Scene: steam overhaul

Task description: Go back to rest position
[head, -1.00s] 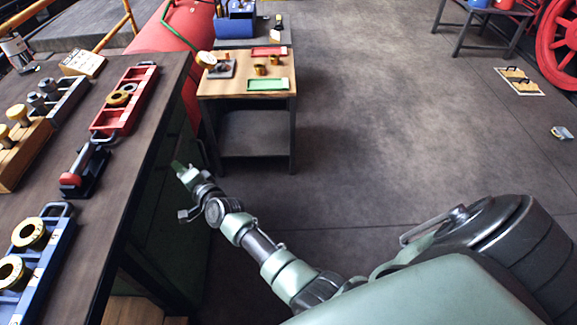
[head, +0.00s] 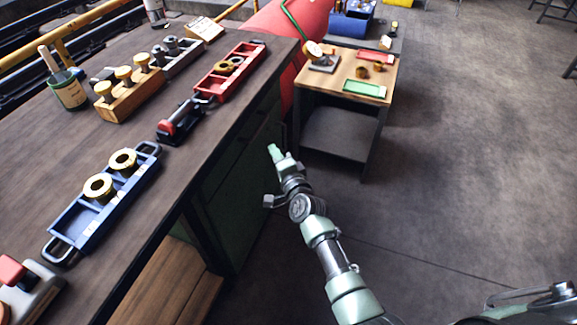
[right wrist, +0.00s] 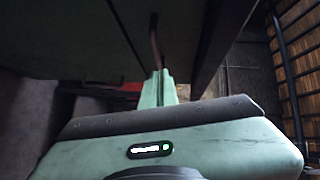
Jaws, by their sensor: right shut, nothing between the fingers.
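My right gripper (head: 273,152) is at the end of the green and grey arm in the head view, beside the dark cabinet side of the workbench (head: 200,120). It is over the floor gap between the bench and the small wooden table (head: 340,88). In the right wrist view its fingers (right wrist: 158,88) are together with nothing between them, near a dark green cabinet face (right wrist: 60,40). My left gripper is in neither view.
On the bench are a blue tray with brass rings (head: 75,232), a red tray (head: 213,85), a wooden block with brass knobs (head: 128,98) and a green pot (head: 70,95). The small table holds a green tray (head: 364,89). Open floor (head: 450,170) lies to the right.

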